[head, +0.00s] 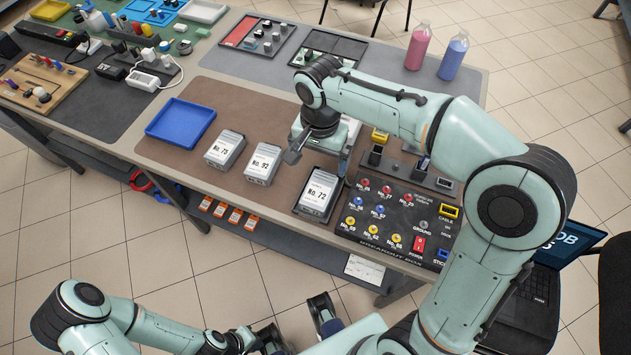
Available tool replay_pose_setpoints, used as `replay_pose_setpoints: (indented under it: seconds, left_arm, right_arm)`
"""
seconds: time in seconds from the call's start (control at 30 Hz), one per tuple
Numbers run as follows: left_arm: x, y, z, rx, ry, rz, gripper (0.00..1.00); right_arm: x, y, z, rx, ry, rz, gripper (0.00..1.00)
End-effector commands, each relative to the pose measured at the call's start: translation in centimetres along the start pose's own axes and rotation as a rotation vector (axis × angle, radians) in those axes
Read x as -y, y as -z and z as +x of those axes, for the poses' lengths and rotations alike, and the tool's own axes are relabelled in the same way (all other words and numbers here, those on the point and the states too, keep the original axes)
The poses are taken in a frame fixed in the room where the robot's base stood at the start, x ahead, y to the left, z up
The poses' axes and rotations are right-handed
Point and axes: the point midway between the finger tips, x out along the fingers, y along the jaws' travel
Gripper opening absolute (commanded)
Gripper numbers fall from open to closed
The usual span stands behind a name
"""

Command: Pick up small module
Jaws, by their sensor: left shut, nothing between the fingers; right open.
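Three grey modules with white labels stand in a row on the brown mat: No. 75 (225,149), No. 92 (262,164) and No. 72 (317,196). No. 72 sits on a dark base and looks the largest; I cannot tell which one is the small module. My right gripper (293,152) reaches down from above, between No. 92 and No. 72 and slightly behind them. It is open, and no module shows between its fingers. My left gripper (272,339) is low at the bottom, in front of the table, shut and empty.
An empty blue tray (181,122) lies left of the modules. A black breakout box (393,217) with coloured sockets is to the right. A pale device is partly hidden behind my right gripper. Pink (418,47) and blue (453,55) bottles stand at the back.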

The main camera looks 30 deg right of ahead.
Motion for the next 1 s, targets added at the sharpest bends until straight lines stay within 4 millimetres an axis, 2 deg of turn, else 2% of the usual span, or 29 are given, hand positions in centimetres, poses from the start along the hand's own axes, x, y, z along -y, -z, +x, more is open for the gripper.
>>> replay_pose_setpoints:
  seconds: [0.2,0.3,0.57,0.83,1.0]
  left_arm:
    - [0.3,-0.1,0.8,0.003,0.001,-0.002,0.0]
    - [0.4,-0.1,1.0,0.004,0.002,-0.002,0.0]
    - [0.5,-0.1,1.2,0.004,0.002,-0.002,0.0]
    - [0.6,-0.1,1.5,0.005,0.002,-0.002,0.0]
    - [0.6,-0.1,1.6,0.005,0.002,-0.002,0.0]
  right_arm:
    - [-0.1,-0.1,4.5,0.005,-0.006,0.0,1.0]
    - [-0.1,0.0,6.1,0.004,-0.004,0.001,1.0]
    - [-0.1,0.0,8.1,0.003,-0.002,0.0,1.0]
    - [-0.2,0.1,12.0,0.004,-0.004,-0.002,1.0]
    - [-0.2,0.1,12.8,0.002,-0.001,0.0,1.0]
